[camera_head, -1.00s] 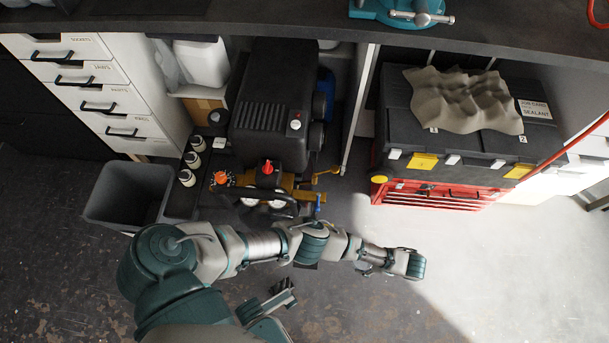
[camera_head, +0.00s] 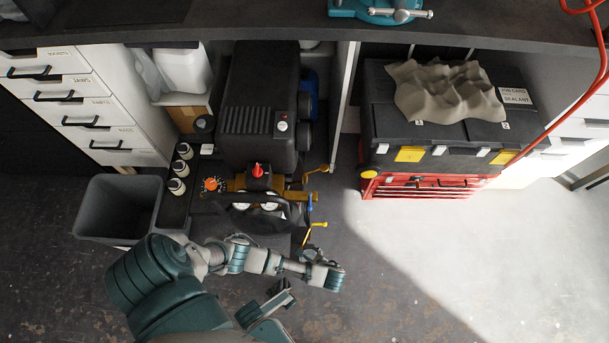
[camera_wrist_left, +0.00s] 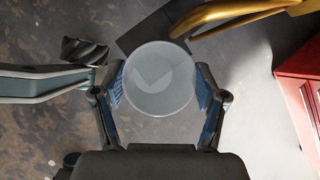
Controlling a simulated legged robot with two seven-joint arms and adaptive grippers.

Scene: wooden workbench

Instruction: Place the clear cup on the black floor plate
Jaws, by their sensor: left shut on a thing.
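The clear cup (camera_wrist_left: 158,95) is seen from above in the left wrist view as a round, see-through disc. My left gripper (camera_wrist_left: 160,90) is shut on it, with a blue-padded finger on each side. A dark flat patch on the floor (camera_wrist_left: 143,36), which looks like the black floor plate, shows just beyond the cup and is partly covered by it. I cannot tell how high the cup is above the floor. In the head view my left arm reaches over the floor in front of the black machine; its fingers and the cup cannot be made out there.
The black machine (camera_head: 262,105) with yellow pipes (camera_head: 316,230) stands close beyond my arm. A grey bin (camera_head: 118,210) is at the left. A red tool chest (camera_head: 425,188) with black cases is at the right. Bright floor (camera_head: 450,265) lies open in front of it.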

